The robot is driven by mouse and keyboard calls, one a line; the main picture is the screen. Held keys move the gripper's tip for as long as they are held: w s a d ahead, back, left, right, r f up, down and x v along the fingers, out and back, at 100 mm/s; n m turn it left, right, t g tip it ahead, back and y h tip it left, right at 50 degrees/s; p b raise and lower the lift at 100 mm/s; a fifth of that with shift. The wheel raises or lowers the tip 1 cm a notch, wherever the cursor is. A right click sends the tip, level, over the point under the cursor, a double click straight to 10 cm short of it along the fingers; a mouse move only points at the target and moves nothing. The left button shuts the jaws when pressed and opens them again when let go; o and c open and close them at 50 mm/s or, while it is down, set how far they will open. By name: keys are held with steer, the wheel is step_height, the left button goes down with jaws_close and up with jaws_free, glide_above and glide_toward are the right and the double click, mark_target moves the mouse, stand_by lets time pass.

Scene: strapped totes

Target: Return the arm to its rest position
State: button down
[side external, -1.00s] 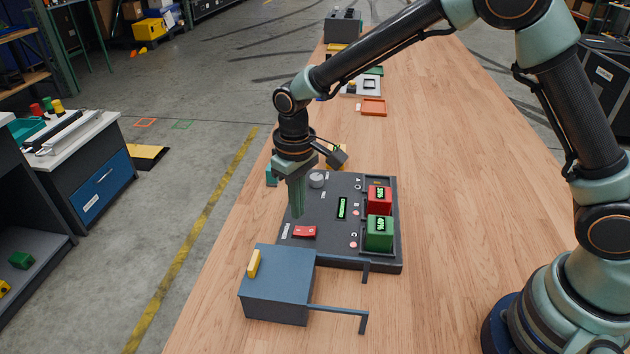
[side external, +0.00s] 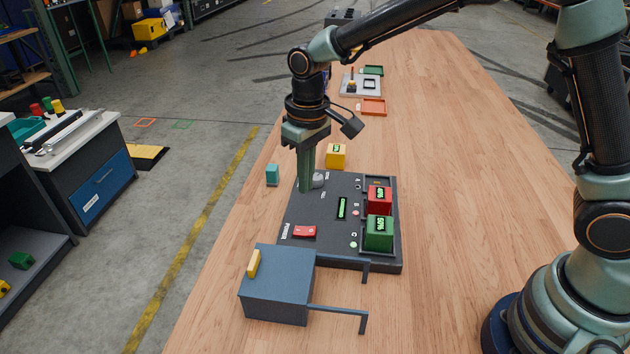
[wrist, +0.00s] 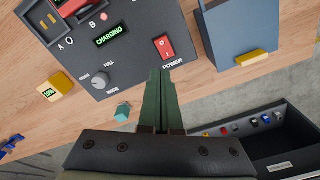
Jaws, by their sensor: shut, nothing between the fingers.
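My gripper (side external: 306,190) is shut and empty, pointing down above the back left part of the dark charging panel (side external: 325,240). In the wrist view its fingers (wrist: 158,75) lie together near the red power switch (wrist: 165,47). The switch also shows in the side view (side external: 304,231). A green block (side external: 379,234) and a red block (side external: 379,200) with lit displays sit in the panel's right slots. The panel's screen (wrist: 111,35) reads CHARGING. The grey mode knob (side external: 318,181) is partly hidden by my gripper in the side view.
A blue-grey box (side external: 278,285) with a yellow handle and two arms stands before the panel. A yellow block (side external: 336,156) and a teal block (side external: 272,175) stand behind it. An orange tray (side external: 374,107) lies further back. The table's right side is clear.

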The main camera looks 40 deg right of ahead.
steer(key=s+d+r+m+t, duration=0.2)
steer(key=s+d+r+t, duration=0.3)
steer(key=s+d+r, duration=0.6)
steer(key=s+d, duration=0.3)
steer(key=d, duration=0.1)
steer(key=shift+r+m, duration=0.25)
steer(key=shift+m, duration=0.15)
